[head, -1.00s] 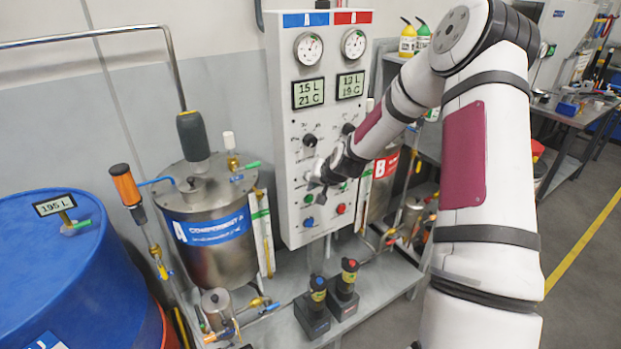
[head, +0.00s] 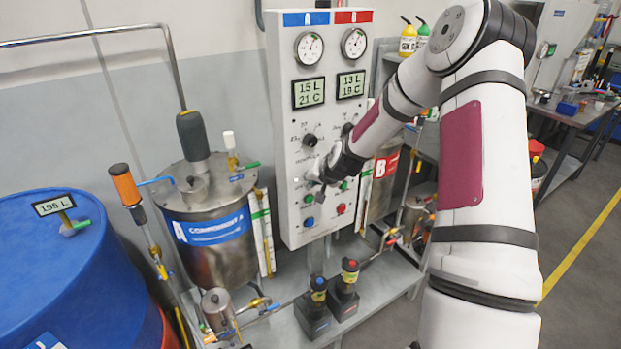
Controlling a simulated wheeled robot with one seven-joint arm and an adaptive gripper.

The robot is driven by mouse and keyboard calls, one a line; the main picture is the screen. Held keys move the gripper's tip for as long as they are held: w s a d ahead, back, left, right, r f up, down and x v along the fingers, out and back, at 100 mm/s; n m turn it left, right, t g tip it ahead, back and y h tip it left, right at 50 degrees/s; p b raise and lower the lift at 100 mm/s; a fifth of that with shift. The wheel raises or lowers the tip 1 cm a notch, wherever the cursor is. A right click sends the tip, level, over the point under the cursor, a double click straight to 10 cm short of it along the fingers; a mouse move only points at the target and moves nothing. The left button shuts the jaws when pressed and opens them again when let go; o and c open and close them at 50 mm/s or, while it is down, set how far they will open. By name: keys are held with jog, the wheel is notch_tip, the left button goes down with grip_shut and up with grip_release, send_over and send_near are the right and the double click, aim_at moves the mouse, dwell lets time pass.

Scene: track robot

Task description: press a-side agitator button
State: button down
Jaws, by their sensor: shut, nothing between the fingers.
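The white control panel (head: 286,170) stands in the middle of the head view, with a blue A header (head: 305,19) on the left and a red B header (head: 353,17) on the right. In the A column are a black knob (head: 310,140), a green button (head: 309,198) and a blue button (head: 309,222). In the B column are a green button (head: 344,186) and a red button (head: 341,208). My gripper (head: 311,184) is shut and empty at the panel front, just above the A-side green button. I cannot tell whether it touches the panel. Button labels are too small to read.
A steel component A tank (head: 207,255) and a blue drum (head: 45,270) stand to the left. Two small pump units (head: 312,318) sit on the grey platform below the panel. The B tank (head: 382,190) is partly behind my arm.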

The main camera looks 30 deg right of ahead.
jog(key=shift+s, duration=0.1)
dwell(0.4)
jog(key=shift+s+p, duration=0.3)
jog(key=shift+p, duration=0.15)
jog(key=s+p, duration=0.4)
jog(key=s, duration=0.2)
jog(key=shift+d, duration=0.15)
dwell(0.3)
dwell(0.3)
